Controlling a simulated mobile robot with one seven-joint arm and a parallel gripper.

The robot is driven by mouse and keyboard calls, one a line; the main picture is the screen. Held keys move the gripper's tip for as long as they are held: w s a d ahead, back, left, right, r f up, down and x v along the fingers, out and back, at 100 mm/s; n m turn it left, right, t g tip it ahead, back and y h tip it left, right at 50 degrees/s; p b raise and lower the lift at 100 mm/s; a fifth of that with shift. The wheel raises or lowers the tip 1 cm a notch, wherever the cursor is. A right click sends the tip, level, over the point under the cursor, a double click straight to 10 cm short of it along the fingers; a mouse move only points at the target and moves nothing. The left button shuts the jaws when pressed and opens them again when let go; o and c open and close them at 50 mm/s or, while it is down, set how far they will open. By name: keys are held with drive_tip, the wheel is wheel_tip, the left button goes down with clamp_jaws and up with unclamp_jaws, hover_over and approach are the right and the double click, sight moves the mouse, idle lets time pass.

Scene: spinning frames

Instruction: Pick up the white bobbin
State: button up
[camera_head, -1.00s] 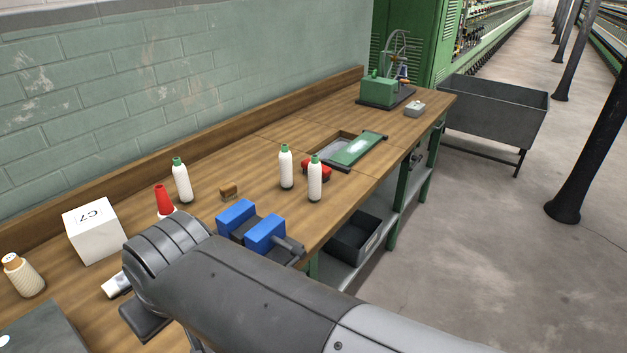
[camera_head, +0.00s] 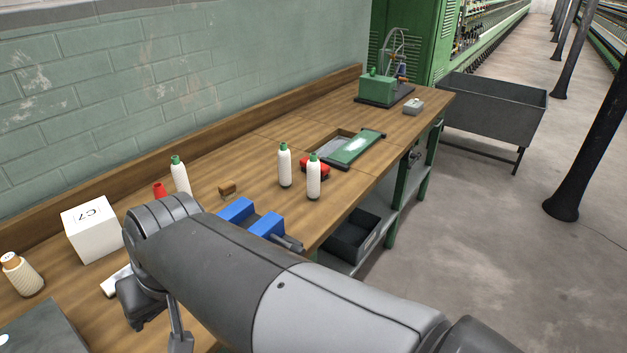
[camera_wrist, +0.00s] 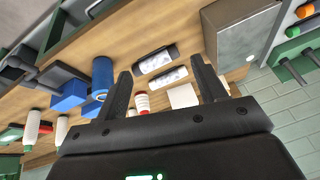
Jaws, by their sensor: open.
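Several white bobbins with green tops stand upright on the wooden bench in the head view: one near the wall (camera_head: 181,176), one at the middle (camera_head: 285,166) and one nearer the front edge (camera_head: 314,177). I cannot tell which one the task names. A white piece (camera_head: 116,281) lies on the bench, partly hidden by my arm. My gripper (camera_wrist: 161,65) is open and empty in the wrist view; its fingers point over the bench. In the head view my arm hides the fingers.
A blue-jawed vise (camera_head: 237,211) stands by the front edge. A white box marked C7 (camera_head: 92,229) and a cream cone (camera_head: 21,275) stand at left. A red cone (camera_head: 160,190) is partly behind my arm.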

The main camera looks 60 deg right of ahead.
drive_tip(key=w+d+f+m+y, duration=0.3)
drive_tip(key=w+d+m+y, duration=0.2)
drive_tip(key=w+d+m, duration=0.45)
drive_tip(key=w+d+f+m+t, duration=0.1)
drive_tip(key=w+d+m+t, duration=0.5)
drive_tip(key=d+m, duration=0.5)
drive_tip(key=m+t+h, duration=0.6)
drive_tip(key=m+h, duration=0.5)
drive_tip(key=m, duration=0.6)
approach(318, 176)
drive_tip(key=shift+w+d+f+n, duration=0.3)
drive_tip(key=shift+w+d, duration=0.1)
drive_tip(key=shift+w, duration=0.3)
drive_tip(key=shift+w+d, duration=0.1)
drive_tip(key=shift+d, duration=0.05)
drive_tip(key=x, duration=0.4)
drive_tip(key=shift+w, duration=0.35)
drive_tip(key=x, duration=0.5)
drive_tip(key=shift+w+r, duration=0.25)
drive_tip(key=shift+w, duration=0.2)
